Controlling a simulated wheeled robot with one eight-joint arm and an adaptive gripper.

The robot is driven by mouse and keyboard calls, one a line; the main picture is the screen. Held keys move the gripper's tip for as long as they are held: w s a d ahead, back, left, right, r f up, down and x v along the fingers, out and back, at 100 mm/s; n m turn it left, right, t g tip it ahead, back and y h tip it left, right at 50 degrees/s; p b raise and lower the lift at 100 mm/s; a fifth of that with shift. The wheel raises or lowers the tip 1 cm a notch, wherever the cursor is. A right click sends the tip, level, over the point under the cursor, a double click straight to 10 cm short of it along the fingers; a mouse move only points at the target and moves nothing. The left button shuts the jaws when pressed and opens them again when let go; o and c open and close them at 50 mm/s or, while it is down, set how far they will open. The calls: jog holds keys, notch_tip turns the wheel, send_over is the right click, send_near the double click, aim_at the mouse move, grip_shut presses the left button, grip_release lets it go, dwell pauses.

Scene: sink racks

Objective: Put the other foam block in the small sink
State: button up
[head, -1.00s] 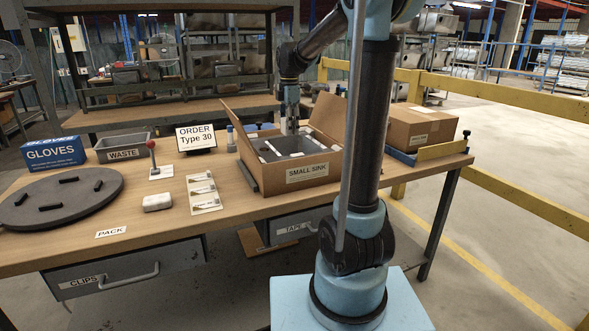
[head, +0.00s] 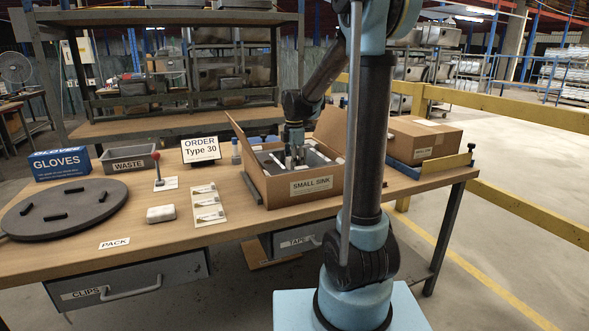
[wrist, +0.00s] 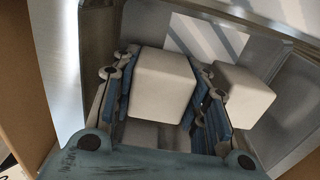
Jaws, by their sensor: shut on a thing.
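My gripper (head: 295,162) is down inside the open cardboard box (head: 315,187) labelled SMALL SINK. In the wrist view, its blue-padded fingers are shut on a white foam block (wrist: 162,86). A second white foam block (wrist: 241,97) is just right of the gripper, inside the grey metal small sink (wrist: 213,22). The held block is within the sink's walls; its underside is hidden, so I cannot tell whether it touches the bottom. In the head view the box wall and my gripper hide most of the sink's inside.
Box flaps stand up around the opening. A grey round plate (head: 85,200) lies at left. A closed carton (head: 423,138) stands at right.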

jog(key=shift+f, duration=0.35)
jog(key=o, duration=0.5)
jog(key=shift+f, duration=0.1)
notch_tip(320, 180, up, 12)
jog(key=shift+r, duration=0.15)
dwell(0.4)
